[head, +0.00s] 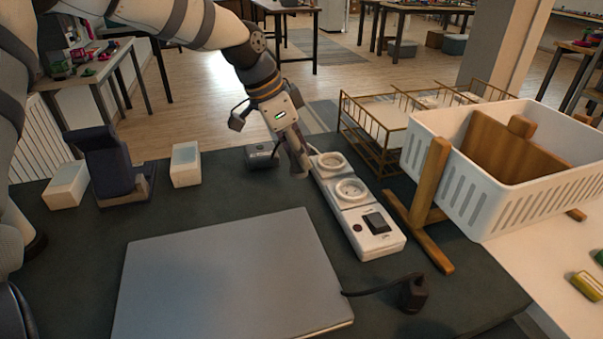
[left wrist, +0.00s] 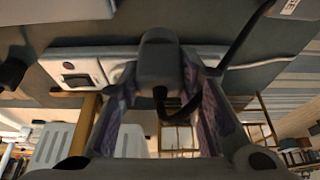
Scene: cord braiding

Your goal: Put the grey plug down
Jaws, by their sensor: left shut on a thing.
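My left gripper (head: 298,168) is beside the far end of the white power strip (head: 378,242), pointing down. In the left wrist view its two fingers (left wrist: 170,95) are closed around the grey plug (left wrist: 159,62), with a dark cord running off from it. The plug is hard to make out in the head view. The strip shows two round sockets and a dark switch; it also appears behind the plug in the left wrist view (left wrist: 112,68). I cannot tell whether the plug touches the strip or the table. My right gripper is not in view.
A dark adapter box (head: 260,157) sits just left of the gripper. A closed grey laptop (head: 228,275) fills the front of the dark table. A black plug (head: 413,293) lies front right. A wooden stand (head: 430,200) and white basket (head: 545,205) stand right of the strip.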

